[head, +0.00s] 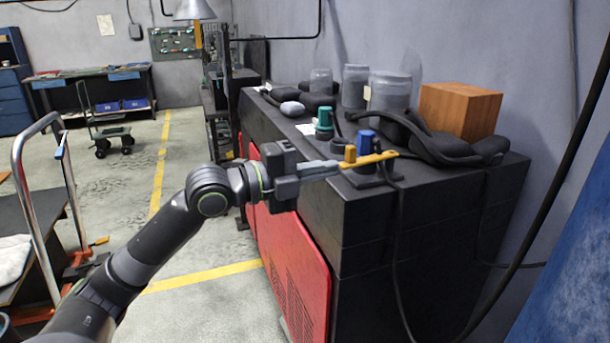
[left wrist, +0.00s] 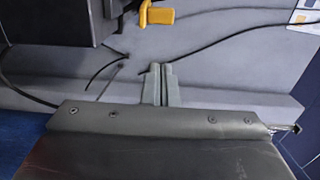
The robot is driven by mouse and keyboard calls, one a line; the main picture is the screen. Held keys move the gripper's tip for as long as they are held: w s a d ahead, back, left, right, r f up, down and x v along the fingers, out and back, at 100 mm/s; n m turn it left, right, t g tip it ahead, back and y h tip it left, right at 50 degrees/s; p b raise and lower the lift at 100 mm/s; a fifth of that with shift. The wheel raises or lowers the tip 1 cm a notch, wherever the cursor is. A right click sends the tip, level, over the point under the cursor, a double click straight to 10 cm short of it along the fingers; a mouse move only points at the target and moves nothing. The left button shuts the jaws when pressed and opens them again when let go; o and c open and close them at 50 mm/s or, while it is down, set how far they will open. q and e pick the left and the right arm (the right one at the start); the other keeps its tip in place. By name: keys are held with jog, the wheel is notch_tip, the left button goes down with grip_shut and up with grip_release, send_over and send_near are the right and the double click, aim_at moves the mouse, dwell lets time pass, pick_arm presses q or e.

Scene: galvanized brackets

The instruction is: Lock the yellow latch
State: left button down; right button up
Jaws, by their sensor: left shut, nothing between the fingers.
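The yellow latch (head: 372,159) is a flat yellow bar with a small upright yellow block at its left end, on the front top edge of the black cabinet. In the left wrist view a yellow piece of it (left wrist: 157,16) shows at the top, beyond the fingertips. My left gripper (head: 336,168) is shut and empty, its fingertips close to the latch's left end in the head view. In the left wrist view the shut fingers (left wrist: 160,70) appear apart from the yellow piece. My right gripper is not in view.
A blue knob (head: 366,143) stands just behind the latch, and a green-topped knob (head: 324,122) stands further left. Glass jars (head: 390,92), a wooden box (head: 460,110) and black brackets crowd the cabinet top. A black cable (head: 396,250) hangs down the cabinet (head: 430,220) front.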

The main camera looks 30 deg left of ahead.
pick_arm(q)
jog(key=shift+w+a+b+v, duration=0.1)
jog(key=shift+a+b+v, duration=0.1)
jog(key=shift+v, duration=0.55)
jog(key=shift+w+a+b+v, duration=0.1)
jog(key=shift+b+v, duration=0.05)
jog(key=shift+v, duration=0.6)
